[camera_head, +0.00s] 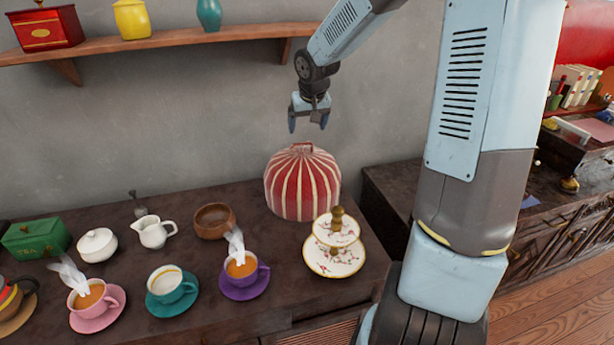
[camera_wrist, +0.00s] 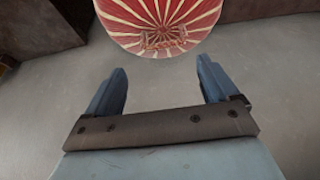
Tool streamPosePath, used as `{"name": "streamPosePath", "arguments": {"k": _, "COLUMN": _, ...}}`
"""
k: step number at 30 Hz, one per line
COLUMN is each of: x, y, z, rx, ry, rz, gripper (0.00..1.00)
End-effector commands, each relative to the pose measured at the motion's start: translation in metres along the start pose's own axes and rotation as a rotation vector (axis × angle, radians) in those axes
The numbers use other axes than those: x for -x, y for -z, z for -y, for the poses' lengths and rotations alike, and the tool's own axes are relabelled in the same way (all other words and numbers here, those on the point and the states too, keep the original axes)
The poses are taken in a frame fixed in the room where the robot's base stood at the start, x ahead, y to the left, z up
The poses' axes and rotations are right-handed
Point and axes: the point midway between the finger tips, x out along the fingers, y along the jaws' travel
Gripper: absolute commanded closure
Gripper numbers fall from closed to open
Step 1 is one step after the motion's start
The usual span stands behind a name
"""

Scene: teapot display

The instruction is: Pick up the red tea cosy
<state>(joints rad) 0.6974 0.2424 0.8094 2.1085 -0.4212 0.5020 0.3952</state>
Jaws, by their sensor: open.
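The red tea cosy (camera_head: 302,183), with cream stripes and a small loop on top, stands upright at the back right of the dark sideboard top (camera_head: 215,262). My gripper (camera_head: 309,126) is open and empty, pointing down in the air above the cosy and apart from it. In the wrist view the cosy (camera_wrist: 160,18) shows from above at the top edge, partly cut off. My gripper's fingers (camera_wrist: 160,92) are spread wide there, with only grey surface between them.
A two-tier floral cake stand (camera_head: 334,258) stands just in front of the cosy. A brown bowl (camera_head: 214,221) and a steaming cup on a purple saucer (camera_head: 244,274) are to its left. A wall shelf (camera_head: 150,44) holds canisters at upper left.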

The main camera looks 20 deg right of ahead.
Motion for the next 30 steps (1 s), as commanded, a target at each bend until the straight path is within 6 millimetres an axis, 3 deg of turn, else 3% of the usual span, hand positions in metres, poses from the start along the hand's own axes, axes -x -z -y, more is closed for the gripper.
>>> {"name": "streamPosePath", "arguments": {"k": 6, "x": -0.029, "y": -0.001, "z": 0.001, "rx": 0.001, "ry": 0.002, "rz": 0.002, "gripper": 0.13}}
{"name": "streamPosePath", "arguments": {"k": 14, "x": -0.043, "y": -0.001, "z": 0.001, "rx": 0.001, "ry": 0.0, "rz": 0.001, "gripper": 0.13}}
{"name": "streamPosePath", "arguments": {"k": 24, "x": -0.081, "y": -0.003, "z": 0.008, "rx": 0.001, "ry": 0.001, "rz": 0.002, "gripper": 0.13}}
{"name": "streamPosePath", "arguments": {"k": 30, "x": -0.092, "y": -0.003, "z": 0.007, "rx": -0.001, "ry": 0.0, "rz": 0.0, "gripper": 0.13}}
